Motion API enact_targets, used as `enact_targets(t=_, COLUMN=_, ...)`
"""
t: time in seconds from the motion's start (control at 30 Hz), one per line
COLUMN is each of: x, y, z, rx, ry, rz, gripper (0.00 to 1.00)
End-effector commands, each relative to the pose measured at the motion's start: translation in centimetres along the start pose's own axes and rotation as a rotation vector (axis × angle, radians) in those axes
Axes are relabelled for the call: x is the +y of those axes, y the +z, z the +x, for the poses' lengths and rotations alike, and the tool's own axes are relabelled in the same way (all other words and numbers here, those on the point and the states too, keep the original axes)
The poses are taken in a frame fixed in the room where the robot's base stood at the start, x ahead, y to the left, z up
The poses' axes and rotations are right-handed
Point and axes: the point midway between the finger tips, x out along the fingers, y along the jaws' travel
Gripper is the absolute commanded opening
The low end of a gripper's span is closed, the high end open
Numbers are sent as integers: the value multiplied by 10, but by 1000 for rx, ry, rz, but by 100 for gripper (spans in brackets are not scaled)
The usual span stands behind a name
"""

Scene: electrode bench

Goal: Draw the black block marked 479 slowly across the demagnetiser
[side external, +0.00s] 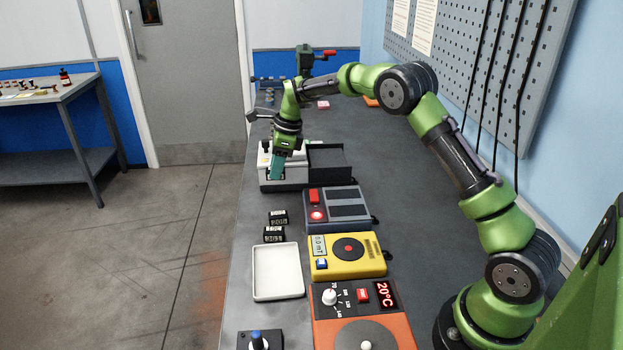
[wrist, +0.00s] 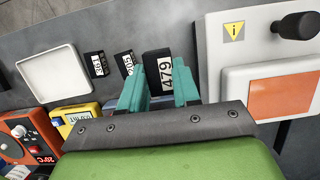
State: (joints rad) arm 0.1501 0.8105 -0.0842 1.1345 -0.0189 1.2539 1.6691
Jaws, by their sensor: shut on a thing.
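The black block marked 479 (wrist: 158,62) shows between the teal fingers of my gripper (wrist: 160,88) in the wrist view, its white label facing the camera. My gripper (side external: 277,170) is shut on it. In the side view the fingers point down in front of the white machine, and I cannot make out the block there or tell whether it touches the bench. A grey box with a red switch, a lit red lamp and dark panels (side external: 348,211), probably the demagnetiser, sits nearer the side camera than my gripper.
Two other labelled black blocks (side external: 275,227) stand on the bench near a white tray (side external: 254,272). The white machine (side external: 292,183) is close to my gripper. A yellow device (side external: 373,268) and an orange hotplate (side external: 395,330) line the near bench. The far middle bench is fairly clear.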

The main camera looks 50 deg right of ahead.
Motion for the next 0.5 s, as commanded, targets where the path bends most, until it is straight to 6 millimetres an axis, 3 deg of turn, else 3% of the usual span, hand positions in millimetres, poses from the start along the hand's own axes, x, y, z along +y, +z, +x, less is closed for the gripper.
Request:
enact_targets(t=0.13, x=-14, y=-21, z=-33, rx=-11, ry=-28, rz=51, gripper=0)
enact_targets(t=0.27, x=-16, y=-68, z=-56, rx=-11, ry=-37, rz=98, gripper=0)
enact_targets(t=0.4, x=-4, y=-120, z=-70, rx=-8, ry=-31, rz=106, gripper=0)
enact_targets(t=0.5, x=8, y=-146, z=-72, rx=-7, ry=-22, rz=89, gripper=0)
